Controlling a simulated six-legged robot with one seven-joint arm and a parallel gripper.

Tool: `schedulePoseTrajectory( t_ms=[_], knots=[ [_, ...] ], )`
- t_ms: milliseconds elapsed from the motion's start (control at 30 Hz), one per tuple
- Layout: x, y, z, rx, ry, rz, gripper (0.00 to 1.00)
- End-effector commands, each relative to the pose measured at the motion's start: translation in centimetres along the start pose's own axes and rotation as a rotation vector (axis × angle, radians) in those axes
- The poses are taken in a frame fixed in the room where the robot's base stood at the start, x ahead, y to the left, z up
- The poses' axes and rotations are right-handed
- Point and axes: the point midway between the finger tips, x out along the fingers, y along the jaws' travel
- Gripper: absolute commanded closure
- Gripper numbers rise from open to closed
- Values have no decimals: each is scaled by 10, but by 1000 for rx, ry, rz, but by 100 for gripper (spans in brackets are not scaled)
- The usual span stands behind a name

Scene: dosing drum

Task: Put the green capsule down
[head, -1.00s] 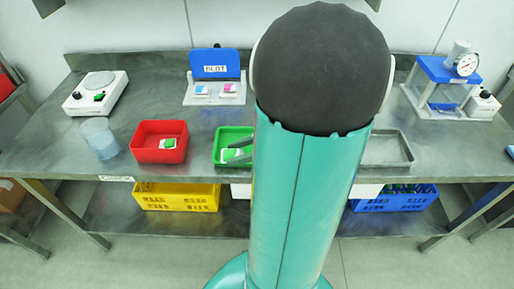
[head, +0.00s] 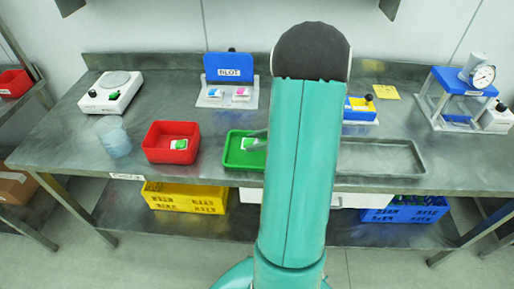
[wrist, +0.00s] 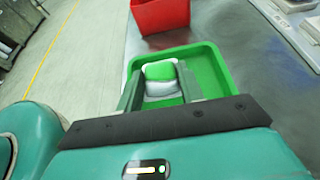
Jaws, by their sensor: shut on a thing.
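The green capsule is green on top and white below. In the wrist view the capsule (wrist: 160,78) sits between the two fingers of my gripper (wrist: 160,88), which is shut on it. The capsule is over or inside the green tray (wrist: 217,72); I cannot tell whether it touches the floor. In the head view the capsule (head: 249,144) shows at the green tray (head: 236,164), left of my arm. My arm hides the tray's right part and most of the gripper.
A red bin (head: 153,157) with a green-and-white item stands left of the tray. A clear beaker (head: 115,142), scale (head: 112,92), blue-backed stand (head: 229,68) and gauge press (head: 462,90) are on the bench. An empty grey tray (head: 380,158) lies right of my arm.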

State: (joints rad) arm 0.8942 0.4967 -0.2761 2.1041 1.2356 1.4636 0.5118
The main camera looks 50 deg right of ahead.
Motion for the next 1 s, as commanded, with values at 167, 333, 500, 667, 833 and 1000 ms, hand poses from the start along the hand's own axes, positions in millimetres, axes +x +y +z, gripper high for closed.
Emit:
schedulePoseTrajectory(
  t_ms=[167, 333, 500, 667, 833, 1000],
  knots=[
    [4, -11, -13, 0, 0, 0, 87],
    [9, -16, -28, 3, 0, 2, 87],
    [17, -16, -46, 0, 0, 0, 87],
    [17, -16, -46, -3, 0, -1, 87],
    [18, -16, -48, -2, 0, 0, 61],
    [18, -16, -48, -2, 0, 0, 41]
  ],
)
